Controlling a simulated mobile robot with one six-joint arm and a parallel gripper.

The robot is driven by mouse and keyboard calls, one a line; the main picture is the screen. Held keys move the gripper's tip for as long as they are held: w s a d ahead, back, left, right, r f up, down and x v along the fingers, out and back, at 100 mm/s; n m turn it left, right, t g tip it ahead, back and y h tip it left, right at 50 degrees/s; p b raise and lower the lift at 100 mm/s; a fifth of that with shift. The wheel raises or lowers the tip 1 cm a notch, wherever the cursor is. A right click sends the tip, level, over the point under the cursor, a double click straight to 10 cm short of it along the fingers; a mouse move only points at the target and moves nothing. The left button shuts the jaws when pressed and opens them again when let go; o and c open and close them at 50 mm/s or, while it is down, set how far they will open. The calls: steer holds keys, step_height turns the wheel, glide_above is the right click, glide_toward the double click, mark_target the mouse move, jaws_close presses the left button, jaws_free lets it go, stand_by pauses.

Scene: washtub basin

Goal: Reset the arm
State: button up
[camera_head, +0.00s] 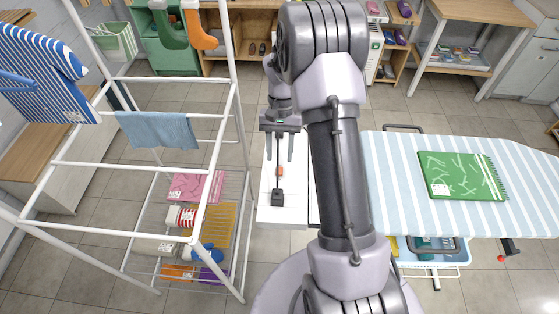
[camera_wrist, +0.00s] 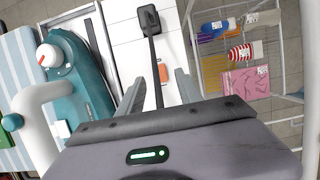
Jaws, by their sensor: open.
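My gripper (camera_head: 280,157) hangs in the middle of the head view, left of my large grey forearm. Its two fingers are apart, and it also shows in the wrist view (camera_wrist: 157,82). A dark long-stemmed object with a black block end (camera_head: 277,197) shows below the gripper, over a white surface (camera_head: 296,212). In the wrist view its stem (camera_wrist: 155,55) runs up between the fingers. I cannot tell whether it touches the gripper. A small orange piece (camera_wrist: 163,73) lies beside the stem. Neither finger visibly presses on anything.
A striped ironing board (camera_head: 400,190) bearing a green folded cloth (camera_head: 462,175) is right. A teal object (camera_wrist: 82,80) is left in the wrist view. Floor shows behind.

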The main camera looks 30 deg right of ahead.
steer(key=shift+v, duration=1.2)
